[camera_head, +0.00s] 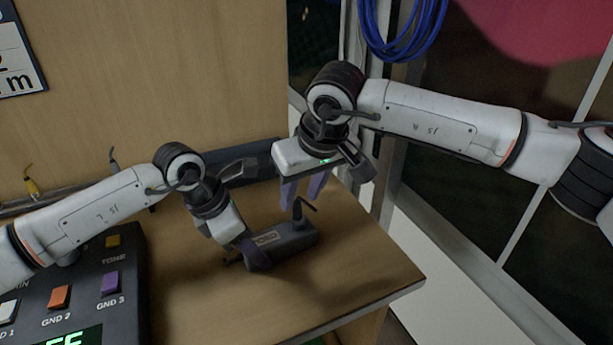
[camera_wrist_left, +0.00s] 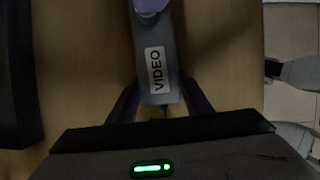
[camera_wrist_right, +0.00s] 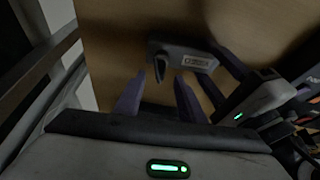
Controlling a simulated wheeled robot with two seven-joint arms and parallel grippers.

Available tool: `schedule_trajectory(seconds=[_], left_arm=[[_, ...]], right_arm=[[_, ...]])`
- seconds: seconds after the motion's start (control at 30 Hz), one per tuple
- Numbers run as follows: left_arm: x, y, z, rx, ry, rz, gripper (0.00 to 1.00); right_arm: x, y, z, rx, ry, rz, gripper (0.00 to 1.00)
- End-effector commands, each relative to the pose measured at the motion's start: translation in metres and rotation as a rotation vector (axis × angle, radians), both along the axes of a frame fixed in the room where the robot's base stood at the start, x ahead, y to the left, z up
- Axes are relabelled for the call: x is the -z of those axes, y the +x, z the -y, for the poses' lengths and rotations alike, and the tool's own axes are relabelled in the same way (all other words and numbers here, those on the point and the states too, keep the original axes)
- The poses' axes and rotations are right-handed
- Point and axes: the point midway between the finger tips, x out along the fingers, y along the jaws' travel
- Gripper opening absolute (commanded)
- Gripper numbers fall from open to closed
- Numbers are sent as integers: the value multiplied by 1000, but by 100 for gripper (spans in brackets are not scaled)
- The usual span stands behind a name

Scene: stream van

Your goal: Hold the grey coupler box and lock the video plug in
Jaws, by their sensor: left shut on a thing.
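The grey coupler box (camera_head: 293,242) lies on the wooden bench top and has a VIDEO label, which also shows in the left wrist view (camera_wrist_left: 157,72). My left gripper (camera_head: 257,254) is shut on the box near its left end, with a finger on either side. A dark plug (camera_head: 298,211) with a short bent lead stands upright at the box's right end. I cannot tell how deep it sits or whether it is locked. My right gripper (camera_head: 302,190) is above and behind the plug, its two purple fingers apart and empty. In the right wrist view the plug (camera_wrist_right: 160,68) shows beyond the fingertips.
A dark panel with coloured buttons (camera_head: 110,283) stands at the lower left. A dark bar (camera_head: 258,166) runs along the back. A blue cable coil (camera_head: 402,35) hangs above. Bare bench lies in front.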

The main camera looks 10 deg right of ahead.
Motion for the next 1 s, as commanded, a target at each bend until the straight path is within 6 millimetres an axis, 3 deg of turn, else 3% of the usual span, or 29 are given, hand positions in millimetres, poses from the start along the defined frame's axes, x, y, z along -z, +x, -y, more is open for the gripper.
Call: schedule_trajectory(seconds=[0.2, 0.57, 0.77, 0.83, 0.87, 0.93, 1.0], left_arm=[[-1, 0, 0, 0, -1, 2, 16], [-1, 0, 0, 0, -1, 2, 16], [-1, 0, 0, 0, -1, 2, 16], [-1, 0, 0, 0, -1, 2, 16], [-1, 0, 0, 0, -1, 2, 16], [-1, 0, 0, 0, -1, 2, 16], [-1, 0, 0, 0, -1, 2, 16]], right_arm=[[21, 8, -4, 0, 0, -1, 36], [25, 9, -4, 0, 0, 0, 36], [24, 9, -4, 0, 0, 0, 2], [24, 9, -4, 0, 0, 0, 0], [24, 9, -4, 0, 0, 0, 10], [24, 9, -4, 0, 0, 0, 0], [24, 9, -4, 0, 0, 0, 0]])
